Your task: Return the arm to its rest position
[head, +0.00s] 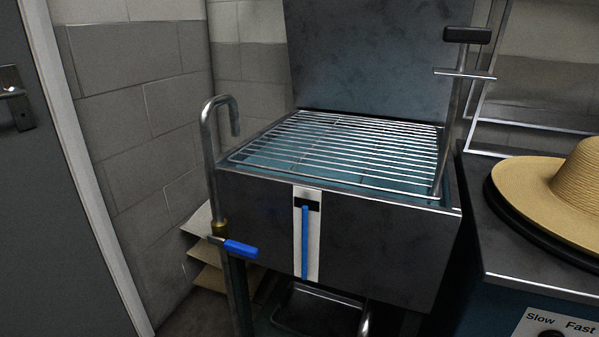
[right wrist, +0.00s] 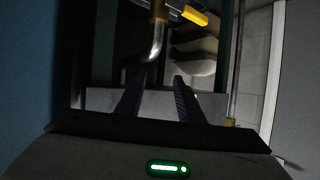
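My right gripper (right wrist: 159,80) shows in the right wrist view, with its two dark fingers apart and nothing seen between them. A pale grey flat surface lies behind the fingers. Neither of my arms nor grippers shows in the head view, so my left gripper is out of sight. The dark metal steamer box (head: 370,245) with a wire rack (head: 340,145) on top stands in the middle of the head view. A straw hat (head: 575,185) sits at the right edge on a black round base.
A bent pipe (head: 208,150) with a blue valve handle (head: 240,249) stands at the box's left front. The right wrist view shows a metal pipe (right wrist: 155,45) and a yellow handle (right wrist: 195,16) beyond the fingers. A grey door (head: 50,230) is at far left.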

